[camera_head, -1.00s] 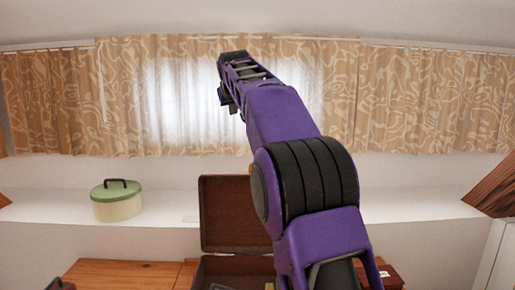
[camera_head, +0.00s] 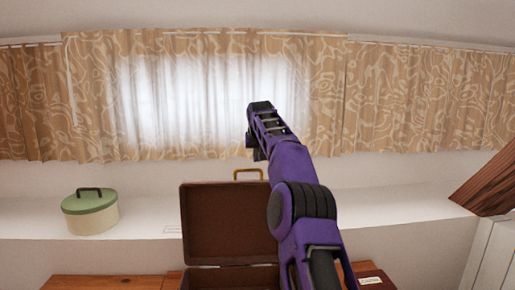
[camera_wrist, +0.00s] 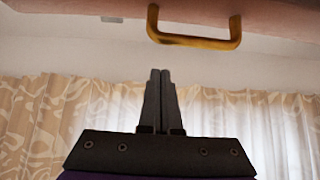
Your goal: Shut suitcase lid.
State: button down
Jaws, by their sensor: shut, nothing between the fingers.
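The brown suitcase stands open on a wooden surface. Its lid (camera_head: 225,222) is upright in the head view, with a brass handle (camera_head: 248,172) on its top edge. My gripper (camera_head: 257,152) is near the top of the lid, close to the handle in the picture; my arm covers the lid's right side. In the wrist view, my gripper (camera_wrist: 160,75) is shut and empty, its fingertips pointing toward the handle (camera_wrist: 193,42) and the lid edge (camera_wrist: 270,12). A gap shows between the fingertips and the handle. The lower part of the suitcase is mostly cut off.
A green-lidded cream box (camera_head: 90,212) stands on the white ledge (camera_head: 140,226) at left. A wooden surface (camera_head: 105,282) lies at the bottom. Patterned curtains (camera_head: 400,100) hang behind.

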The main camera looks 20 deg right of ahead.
jog(key=shift+s+a+f+b, duration=0.1)
jog(key=shift+s+f+b, duration=0.2)
jog(key=shift+f, duration=0.2)
jog(key=shift+s+a+f+b, duration=0.1)
jog(key=shift+s+f+b, duration=0.15)
jog(key=shift+f, duration=0.2)
jog(key=shift+s+a+b, duration=0.1)
jog(key=shift+s+b, duration=0.2)
jog(key=shift+s, duration=0.4)
